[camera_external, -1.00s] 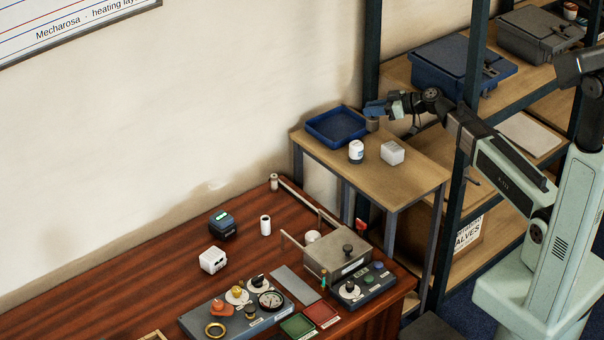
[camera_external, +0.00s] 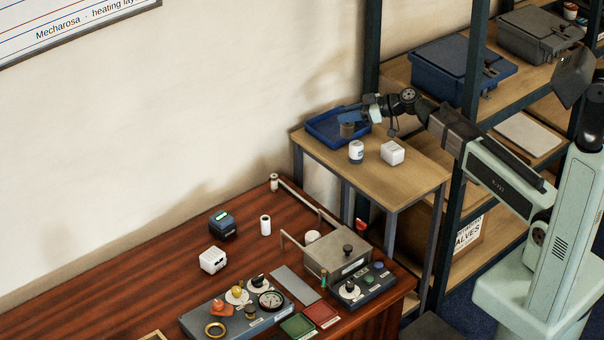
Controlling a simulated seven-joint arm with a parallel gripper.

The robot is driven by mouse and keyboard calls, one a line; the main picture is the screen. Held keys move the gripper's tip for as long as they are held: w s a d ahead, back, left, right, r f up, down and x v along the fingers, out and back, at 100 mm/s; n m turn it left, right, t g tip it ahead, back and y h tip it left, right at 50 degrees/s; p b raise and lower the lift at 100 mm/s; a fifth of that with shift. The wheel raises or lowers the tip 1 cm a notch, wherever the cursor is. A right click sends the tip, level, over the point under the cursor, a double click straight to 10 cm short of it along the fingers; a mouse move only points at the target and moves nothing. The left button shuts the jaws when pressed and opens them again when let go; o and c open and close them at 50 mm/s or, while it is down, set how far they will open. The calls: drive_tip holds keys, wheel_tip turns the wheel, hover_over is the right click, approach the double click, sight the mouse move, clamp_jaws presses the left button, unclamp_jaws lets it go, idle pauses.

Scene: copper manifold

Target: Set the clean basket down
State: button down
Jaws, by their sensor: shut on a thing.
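The basket (camera_external: 347,130) is a small dark grey-brown cylinder. My gripper (camera_external: 352,117) is shut on it from above and to the right. In this view the basket overlaps the inside of the blue tray (camera_external: 318,137) on the small wooden side table. I cannot tell whether the basket touches the tray floor or hangs just above it. The gripper fingers hide its top.
A white jar (camera_external: 356,151) with a dark label and a pale box (camera_external: 392,153) stand on the side table (camera_external: 404,178) in front of the tray. Shelving posts stand close behind and to the right. The table's front right is clear.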

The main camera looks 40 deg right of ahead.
drive_tip(key=s+a+f+n+g+y, duration=0.2)
drive_tip(key=a+f+n+g, duration=0.1)
drive_tip(key=a, duration=1)
drive_tip(key=s+a+f+n+g+y, duration=0.1)
drive_tip(key=s+a+f+n+g, duration=0.15)
drive_tip(key=a, duration=1.15)
drive_tip(key=s+a+f+n+g+y, duration=0.1)
drive_tip(key=a+f+n+g+y, duration=0.2)
drive_tip(key=a, duration=1)
drive_tip(key=s+d+n+g+h, duration=0.1)
drive_tip(key=s+n+g+h, duration=0.3)
drive_tip(key=s+n+g, duration=0.5)
drive_tip(key=shift+m+g, duration=0.35)
drive_tip(key=shift+m, duration=0.2)
drive_tip(key=shift+w+f, duration=0.4)
drive_tip(key=shift+f, duration=1.3)
drive_tip(key=shift+w+f, duration=0.35)
drive_tip(key=shift+f, duration=1.35)
drive_tip(key=shift+w+f, duration=0.4)
drive_tip(key=shift+f, duration=1.3)
drive_tip(key=shift+f, duration=0.1)
drive_tip(key=c, duration=0.9)
unclamp_jaws()
drive_tip(key=shift+c, duration=0.2)
